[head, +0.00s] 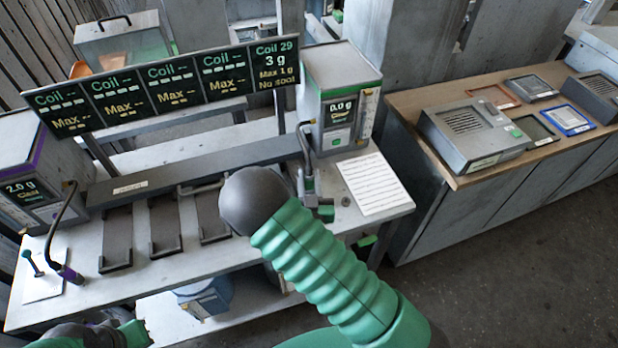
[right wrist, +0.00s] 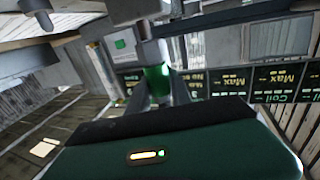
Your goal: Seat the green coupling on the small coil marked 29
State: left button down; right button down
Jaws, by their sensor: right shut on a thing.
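The green coupling (right wrist: 157,82) sits between the fingers of my right gripper (right wrist: 158,95) in the right wrist view. A grey cylindrical part joins its upper end. In the head view the right gripper (head: 322,207) is at the bench's right end, below the dark hose of the right dispenser; my arm partly covers it, and I cannot make out the coupling there. I cannot make out the small coil. My left gripper (head: 133,334) is cut off at the bottom left; its jaws are unclear.
The right dispenser (head: 341,100) reads 0.0 g; the left dispenser (head: 30,185) reads 2.0 g. Dark slots (head: 165,226) line the bench. A white sheet (head: 373,183) lies right of my gripper. A wooden-topped counter (head: 440,115) stands farther right, with floor between.

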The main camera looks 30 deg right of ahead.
jog(key=shift+f+b, duration=0.85)
jog(key=shift+f, duration=0.2)
jog(key=c, duration=1.1)
grip_release()
